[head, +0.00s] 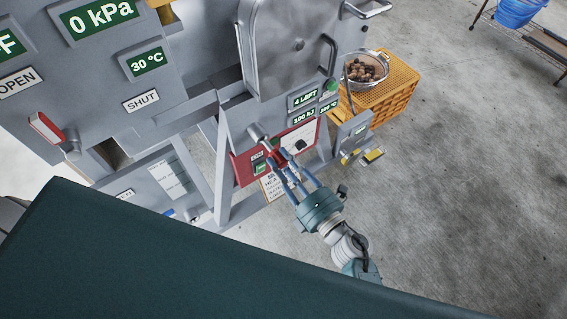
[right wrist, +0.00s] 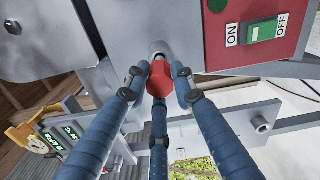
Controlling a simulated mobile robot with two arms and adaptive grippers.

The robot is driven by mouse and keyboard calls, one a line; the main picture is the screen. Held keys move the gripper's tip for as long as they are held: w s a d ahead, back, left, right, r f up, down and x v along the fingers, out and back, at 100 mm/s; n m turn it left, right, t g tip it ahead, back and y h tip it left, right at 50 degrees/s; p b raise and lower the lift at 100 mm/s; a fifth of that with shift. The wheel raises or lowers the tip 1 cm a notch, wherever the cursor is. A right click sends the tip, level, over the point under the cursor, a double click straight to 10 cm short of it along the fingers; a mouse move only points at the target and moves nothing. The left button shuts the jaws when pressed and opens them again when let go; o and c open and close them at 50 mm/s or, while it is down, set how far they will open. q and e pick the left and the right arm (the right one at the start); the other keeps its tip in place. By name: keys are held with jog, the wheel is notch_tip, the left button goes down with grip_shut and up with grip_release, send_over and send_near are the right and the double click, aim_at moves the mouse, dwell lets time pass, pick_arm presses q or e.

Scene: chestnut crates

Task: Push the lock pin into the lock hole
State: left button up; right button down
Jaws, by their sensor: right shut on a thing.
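My right gripper (head: 277,160) is in front of the machine, close to the red panel's left side. In the right wrist view its three blue fingers (right wrist: 160,82) are closed around a red knob (right wrist: 160,74), which looks like the head of the lock pin. A short silver cylinder (right wrist: 158,49) shows just beyond the knob, in line with it. It appears to be the pin's shaft or the collar of the lock hole; the hole itself is hidden. How deep the pin sits cannot be told. My left gripper is not in view.
The red panel (head: 300,140) carries an ON/OFF switch (right wrist: 262,32) near the fingers. Grey frame bars surround the hand. A closed metal door (head: 290,45) is above. A yellow crate (head: 385,100) with a wire basket (head: 366,68) stands right; open floor lies beyond.

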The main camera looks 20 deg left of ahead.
aim_at(272, 149)
jog(key=shift+b+x, duration=0.5)
jog(key=shift+x, duration=2.05)
jog(key=c, duration=1.4)
grip_release()
jog(key=shift+o, duration=0.2)
jog(key=shift+d, duration=0.1)
